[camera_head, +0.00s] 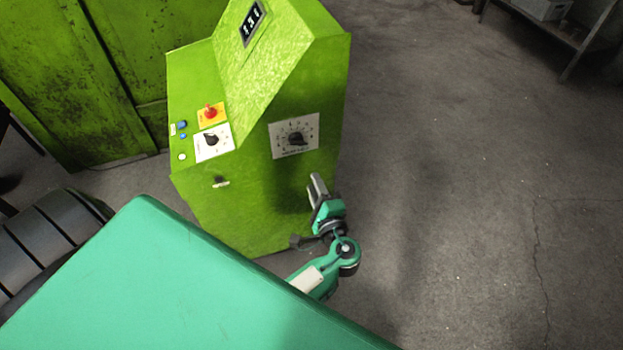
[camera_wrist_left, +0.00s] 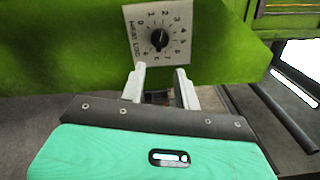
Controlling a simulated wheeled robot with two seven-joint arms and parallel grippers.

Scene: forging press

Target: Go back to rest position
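My left gripper (camera_head: 318,188) is just in front of the lower right face of a green control box (camera_head: 225,212), below a dial on a white plate (camera_head: 308,149). In the left wrist view, my left gripper (camera_wrist_left: 160,70) has its two pale fingers apart with nothing held between them. The dial's black knob (camera_wrist_left: 159,39) shows just beyond the fingertips and appears clear of them. My right gripper is not in view.
The box also carries a red button (camera_head: 210,111), a second dial (camera_head: 211,140) and a display (camera_head: 252,24). A green metal cabinet (camera_head: 60,70) stands behind left. A grey ribbed object (camera_head: 40,240) is at far left. Open floor lies to the right, with a shelf (camera_head: 575,35) at top right.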

